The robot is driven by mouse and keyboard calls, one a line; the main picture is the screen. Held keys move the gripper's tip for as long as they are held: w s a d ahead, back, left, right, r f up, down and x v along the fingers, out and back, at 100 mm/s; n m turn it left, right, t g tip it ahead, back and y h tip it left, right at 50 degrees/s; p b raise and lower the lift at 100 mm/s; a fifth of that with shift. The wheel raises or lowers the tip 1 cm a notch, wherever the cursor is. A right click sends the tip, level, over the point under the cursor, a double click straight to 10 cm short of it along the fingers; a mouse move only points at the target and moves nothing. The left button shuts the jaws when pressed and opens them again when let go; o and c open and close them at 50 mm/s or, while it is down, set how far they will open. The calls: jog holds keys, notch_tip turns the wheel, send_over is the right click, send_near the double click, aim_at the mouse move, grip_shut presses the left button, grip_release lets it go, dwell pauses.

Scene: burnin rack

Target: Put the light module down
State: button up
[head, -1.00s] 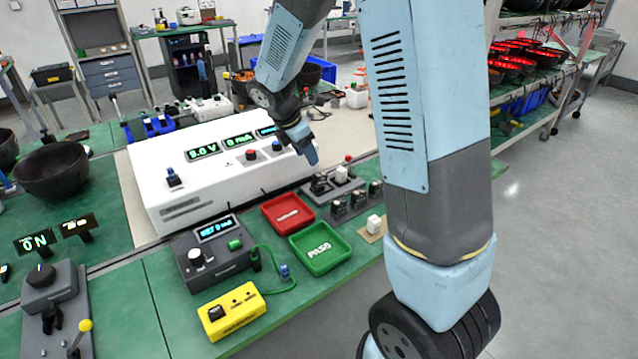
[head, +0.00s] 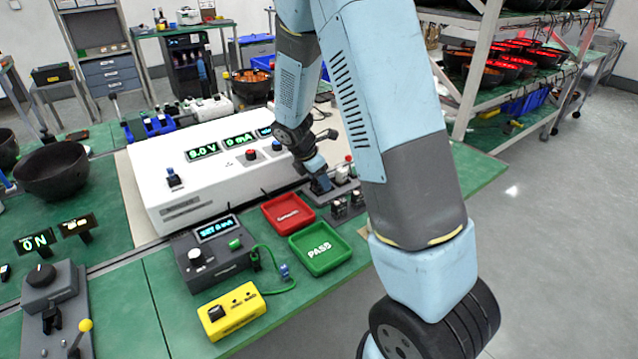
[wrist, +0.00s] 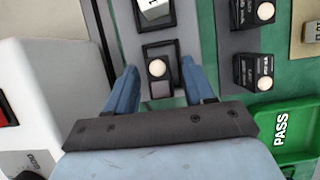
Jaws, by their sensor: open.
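A small dark light module with a pale round dome (wrist: 157,68) sits in a black-framed square socket of the grey fixture (wrist: 133,30) in the wrist view. I cannot tell how fully it is seated. My gripper (wrist: 158,80) is open, with one blue finger on each side of this socket. I see no contact between the fingers and the module. In the head view my gripper (head: 320,186) is down at the grey fixture and hides part of it, including the module.
A white module (wrist: 155,10) is in the neighbouring socket. Two dark dome-topped modules (wrist: 263,12) (wrist: 262,84) stand to the right. The white power supply (head: 200,165) is close on the left. Red (head: 287,212) and green PASS (head: 320,248) trays lie nearby.

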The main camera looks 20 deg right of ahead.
jog(key=shift+f, duration=0.1)
grip_shut()
dwell(0.5)
